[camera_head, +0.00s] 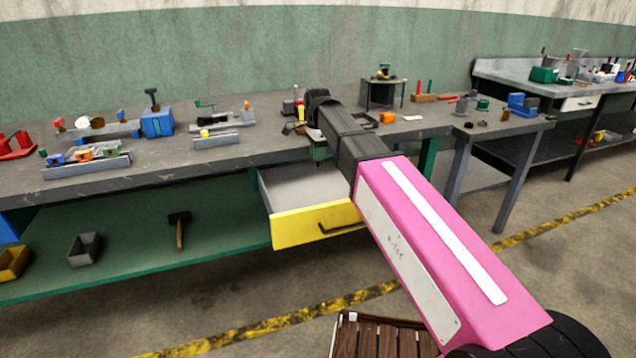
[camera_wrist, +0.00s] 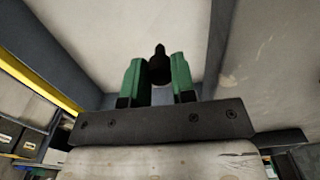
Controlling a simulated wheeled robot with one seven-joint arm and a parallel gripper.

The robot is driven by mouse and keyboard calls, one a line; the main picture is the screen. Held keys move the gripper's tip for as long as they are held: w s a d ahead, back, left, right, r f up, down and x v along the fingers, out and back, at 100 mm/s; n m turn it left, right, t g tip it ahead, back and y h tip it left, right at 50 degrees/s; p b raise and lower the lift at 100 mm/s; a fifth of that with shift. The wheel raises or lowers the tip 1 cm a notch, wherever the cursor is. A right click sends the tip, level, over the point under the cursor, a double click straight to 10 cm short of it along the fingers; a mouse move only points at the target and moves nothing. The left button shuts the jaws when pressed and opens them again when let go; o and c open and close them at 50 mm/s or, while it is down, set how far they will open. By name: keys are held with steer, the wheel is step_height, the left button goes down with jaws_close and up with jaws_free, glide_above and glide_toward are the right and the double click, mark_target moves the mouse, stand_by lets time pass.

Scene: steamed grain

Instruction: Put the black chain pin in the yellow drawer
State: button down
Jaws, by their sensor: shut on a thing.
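The yellow drawer (camera_head: 312,224) is pulled out under the workbench, and its pale inside shows in the head view. In the wrist view its yellow front edge (camera_wrist: 38,62) runs along the left, and the pale drawer floor (camera_wrist: 120,32) fills the middle. My gripper (camera_wrist: 159,82) has green fingers shut on the black chain pin (camera_wrist: 159,62), whose narrow tip points away from the fingers. I cannot tell how high the pin is over the drawer floor.
The workbench (camera_head: 190,165) carries several tools and parts, including a blue block (camera_head: 157,122). A green shelf (camera_head: 140,235) below holds a hammer (camera_head: 179,228) and bins. A wooden slatted object (camera_head: 385,338) stands on the floor in front. A second bench stands at the right.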

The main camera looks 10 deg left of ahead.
steer(key=shift+f, duration=4.35)
steer(key=shift+f, duration=0.15)
steer(key=c, duration=0.9)
jaws_free()
steer(key=shift+c, duration=0.2)
step_height(320, 180, up, 12)
steer(key=shift+r, duration=0.2)
